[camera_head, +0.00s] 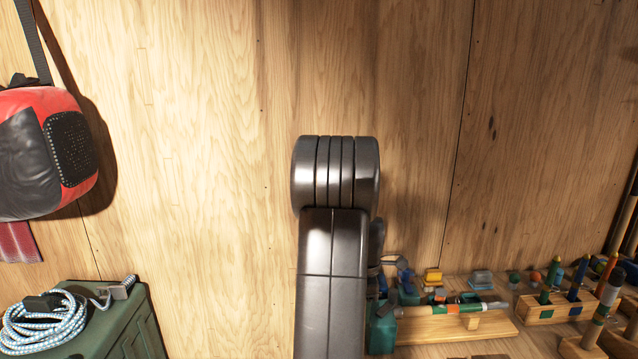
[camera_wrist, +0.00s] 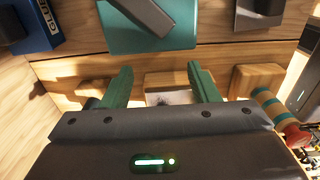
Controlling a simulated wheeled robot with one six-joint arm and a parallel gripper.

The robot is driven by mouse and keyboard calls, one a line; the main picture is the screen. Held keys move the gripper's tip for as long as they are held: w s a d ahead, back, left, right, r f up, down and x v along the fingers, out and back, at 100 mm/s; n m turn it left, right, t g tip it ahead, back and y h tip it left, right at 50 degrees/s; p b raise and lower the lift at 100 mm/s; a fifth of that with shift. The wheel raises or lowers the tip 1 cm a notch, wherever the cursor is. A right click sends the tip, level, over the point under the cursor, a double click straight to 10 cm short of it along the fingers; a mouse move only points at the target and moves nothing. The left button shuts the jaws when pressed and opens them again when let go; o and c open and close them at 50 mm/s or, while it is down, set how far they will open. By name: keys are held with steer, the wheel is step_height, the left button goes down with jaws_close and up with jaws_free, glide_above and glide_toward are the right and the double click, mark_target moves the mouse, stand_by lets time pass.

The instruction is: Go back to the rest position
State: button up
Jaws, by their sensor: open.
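My gripper (camera_wrist: 160,86) shows in the wrist view with its two green fingers spread apart. Nothing is held between the fingers. Beyond them are a wooden surface and a small pale patch. In the head view my dark arm stands upright in the middle, and it hides what lies behind it. The gripper itself cannot be made out clearly in the head view.
At right, a wooden bench holds a wooden rack (camera_head: 455,326) with a rod-like piece on it, and holders with upright coloured tools (camera_head: 553,272). At left are a green case (camera_head: 130,325) with coiled rope (camera_head: 45,322) and a hanging red-black bag (camera_head: 45,150). A teal object (camera_wrist: 115,38) lies beyond the gripper.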

steer(key=s+d, duration=0.3)
steer(key=s, duration=0.2)
step_height(320, 180, up, 8)
steer(key=p, duration=0.4)
steer(key=shift+d+f+p, duration=0.2)
steer(key=shift+p, duration=0.1)
steer(key=shift+w, duration=0.1)
